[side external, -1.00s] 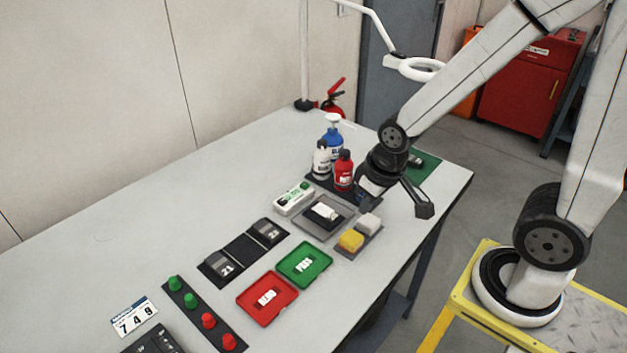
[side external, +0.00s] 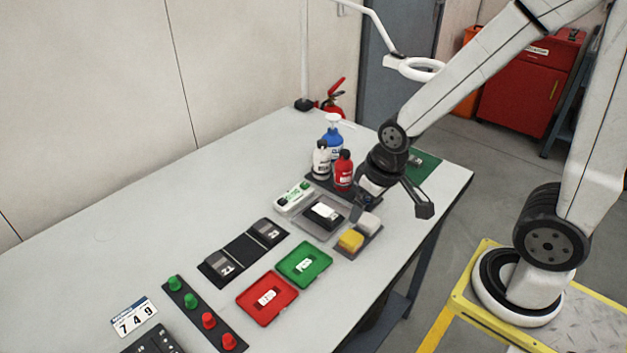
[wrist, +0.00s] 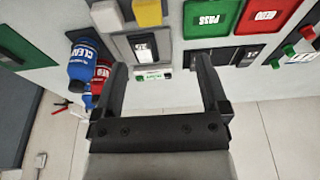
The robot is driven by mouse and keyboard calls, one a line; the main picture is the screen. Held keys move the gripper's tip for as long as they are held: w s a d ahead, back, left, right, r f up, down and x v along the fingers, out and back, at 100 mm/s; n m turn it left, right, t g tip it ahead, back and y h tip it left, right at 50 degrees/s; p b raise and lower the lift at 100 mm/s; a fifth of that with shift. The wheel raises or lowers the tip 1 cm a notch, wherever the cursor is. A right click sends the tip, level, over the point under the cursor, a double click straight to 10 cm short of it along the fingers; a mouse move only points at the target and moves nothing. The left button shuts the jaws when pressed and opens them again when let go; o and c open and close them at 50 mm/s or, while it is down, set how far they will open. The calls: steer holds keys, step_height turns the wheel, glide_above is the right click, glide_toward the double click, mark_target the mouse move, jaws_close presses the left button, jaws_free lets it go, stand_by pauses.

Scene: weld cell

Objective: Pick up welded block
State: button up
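No block that I can clearly identify as welded shows. A small grey and dark metal piece (side external: 415,160) lies on the green mat (side external: 430,165) at the table's far right corner, partly hidden by my wrist; I cannot tell if it is the block. My gripper (side external: 392,208) hangs above the table's right edge, near the yellow and white pads. In the wrist view my gripper (wrist: 160,66) has its two dark fingers wide apart with nothing between them. Beyond the fingertips is a grey tray with a dark recess and a white label (wrist: 145,47).
Blue (side external: 332,138), white (side external: 321,160) and red (side external: 343,170) bottles stand close behind my gripper. The yellow pad (side external: 350,240), green PASS tray (side external: 304,264) and red tray (side external: 267,297) lie nearer the camera. The table's left part is clear.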

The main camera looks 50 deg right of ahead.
steer(key=shift+w, duration=0.1)
steer(key=g, duration=0.2)
glide_toward(325, 211)
steer(key=shift+a+f, duration=0.15)
steer(key=shift+f, duration=0.1)
steer(key=shift+w+d+f+g, duration=0.25)
steer(key=shift+w+f+g, duration=0.05)
steer(key=shift+w, duration=0.05)
steer(key=shift+f, duration=0.15)
steer(key=shift+f, duration=1.15)
steer(key=shift+f, duration=0.1)
steer(key=shift+s+a+f, duration=0.1)
steer(key=shift+f, duration=2.4)
